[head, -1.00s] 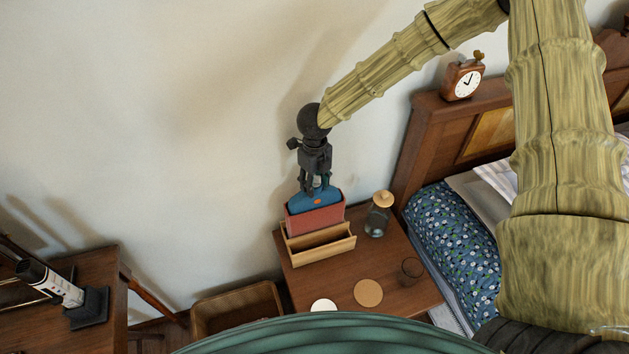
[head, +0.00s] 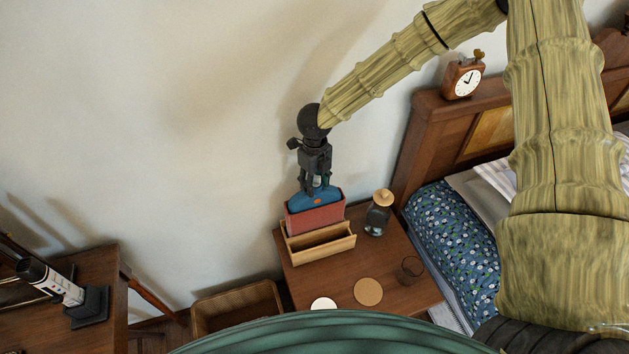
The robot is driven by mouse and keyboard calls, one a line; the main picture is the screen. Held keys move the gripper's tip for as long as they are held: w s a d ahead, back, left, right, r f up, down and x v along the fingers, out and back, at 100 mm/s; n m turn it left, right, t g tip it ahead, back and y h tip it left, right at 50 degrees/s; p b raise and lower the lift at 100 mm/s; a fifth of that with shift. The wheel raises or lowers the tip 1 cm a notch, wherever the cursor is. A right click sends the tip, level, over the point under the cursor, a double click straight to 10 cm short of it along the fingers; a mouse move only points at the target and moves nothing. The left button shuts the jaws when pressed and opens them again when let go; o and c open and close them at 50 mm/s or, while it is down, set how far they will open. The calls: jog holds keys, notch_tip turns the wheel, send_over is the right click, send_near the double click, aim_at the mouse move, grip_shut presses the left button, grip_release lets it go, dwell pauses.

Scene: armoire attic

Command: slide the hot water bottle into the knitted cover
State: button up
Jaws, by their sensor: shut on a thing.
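The hot water bottle (head: 318,198) is blue with a small orange mark. Its upper part shows above the opening of the knitted cover, and its lower part is hidden inside. The knitted cover (head: 316,219) is dusty red and stands upright in the back of a wooden holder (head: 325,248) on the bedside table. My gripper (head: 314,190) points down from above and is shut on the top of the hot water bottle.
The bedside table (head: 330,281) also bears a glass jar with a wooden lid (head: 378,217), a drinking glass (head: 411,269), a cork coaster (head: 368,291) and a white disc (head: 323,303). The bed's headboard (head: 420,150) stands at the right. An open box (head: 238,307) sits lower left.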

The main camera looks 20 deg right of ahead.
jog(key=shift+f, duration=0.7)
dwell(1.1)
jog(key=o, duration=1.4)
jog(key=shift+o, duration=1.3)
jog(key=shift+f, duration=0.1)
jog(key=shift+r, duration=0.2)
